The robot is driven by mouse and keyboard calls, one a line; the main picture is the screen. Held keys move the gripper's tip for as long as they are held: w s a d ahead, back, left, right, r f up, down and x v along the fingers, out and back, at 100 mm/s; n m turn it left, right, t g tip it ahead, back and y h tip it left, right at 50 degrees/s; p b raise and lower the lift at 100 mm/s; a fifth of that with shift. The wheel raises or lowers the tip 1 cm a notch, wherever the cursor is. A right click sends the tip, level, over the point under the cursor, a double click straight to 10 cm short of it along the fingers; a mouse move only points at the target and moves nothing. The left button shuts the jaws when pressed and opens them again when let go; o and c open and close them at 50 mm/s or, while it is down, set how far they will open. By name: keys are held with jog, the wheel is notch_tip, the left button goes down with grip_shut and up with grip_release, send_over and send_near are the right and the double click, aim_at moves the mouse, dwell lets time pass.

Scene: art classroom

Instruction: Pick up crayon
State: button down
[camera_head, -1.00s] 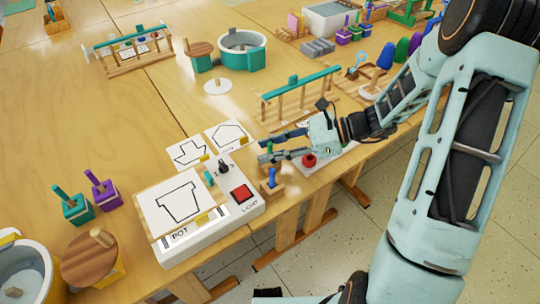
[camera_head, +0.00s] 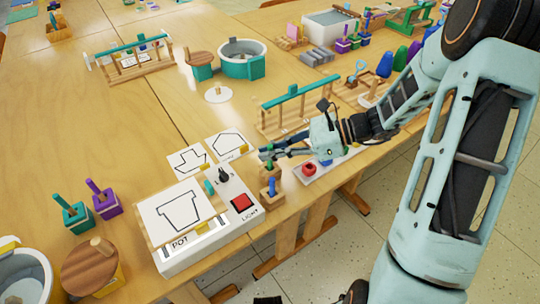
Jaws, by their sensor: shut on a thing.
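My gripper (camera_head: 266,154) is above the near edge of the table, beside the light box. Its fingers are close together and appear shut on a green crayon (camera_head: 268,163), which shows only as a small patch under the fingertips. A blue crayon (camera_head: 271,186) stands upright in a small wooden holder (camera_head: 270,196) just below the gripper in the picture. I cannot tell whether the green crayon is clear of the wood beneath it.
A white light box (camera_head: 205,244) with a pot drawing and red button (camera_head: 242,203) stands at left. A white panel with a red knob (camera_head: 309,169) lies right of the gripper. A wooden rack (camera_head: 290,93) stands behind.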

jog(key=s+d+r+p, duration=0.1)
jog(key=s+r+p, duration=0.2)
jog(key=s+r, duration=0.7)
jog(key=shift+s+r, duration=0.3)
jog(key=shift+s, duration=1.7)
jog(key=c, duration=2.6)
grip_release()
grip_shut()
jog(key=shift+a, duration=0.1)
